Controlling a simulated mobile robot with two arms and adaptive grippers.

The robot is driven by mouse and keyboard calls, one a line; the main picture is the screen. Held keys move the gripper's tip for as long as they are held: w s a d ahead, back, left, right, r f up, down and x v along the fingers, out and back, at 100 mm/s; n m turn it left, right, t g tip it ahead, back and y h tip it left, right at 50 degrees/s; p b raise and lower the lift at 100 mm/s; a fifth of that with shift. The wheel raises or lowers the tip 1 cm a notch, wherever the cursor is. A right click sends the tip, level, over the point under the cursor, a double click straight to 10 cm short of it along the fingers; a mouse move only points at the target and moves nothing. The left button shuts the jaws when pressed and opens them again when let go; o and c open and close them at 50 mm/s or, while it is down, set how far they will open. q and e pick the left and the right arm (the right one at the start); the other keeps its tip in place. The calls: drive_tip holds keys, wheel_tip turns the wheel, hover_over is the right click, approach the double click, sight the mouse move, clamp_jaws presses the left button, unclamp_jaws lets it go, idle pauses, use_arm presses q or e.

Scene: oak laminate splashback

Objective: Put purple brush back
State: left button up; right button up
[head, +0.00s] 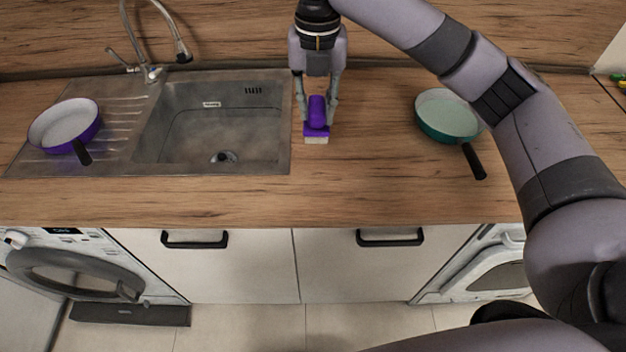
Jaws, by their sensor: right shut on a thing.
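The purple brush (317,113) is upright on or just above the wooden counter, right of the sink; I cannot tell whether its pale bristles touch the wood. My right gripper (317,112) points down from above, with its fingers on either side of the brush's handle, and is shut on it. The fingers hide part of the handle's sides. My left gripper is not in view.
A sink (283,150) with a tap (150,72) is left of the brush. A purple pan (92,128) lies on the drainboard. A green pan (428,131) sits on the counter at the right, near my right arm. The counter front (300,205) is clear.

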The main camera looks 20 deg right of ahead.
drive_tip(key=shift+s+f+p, duration=0.1)
drive_tip(key=shift+f+p, duration=1.6)
drive_tip(key=shift+f, duration=8.15)
drive_tip(key=o, duration=1)
drive_tip(key=shift+o, duration=0.2)
wheel_tip(320, 180, up, 12)
drive_tip(key=b, duration=0.3)
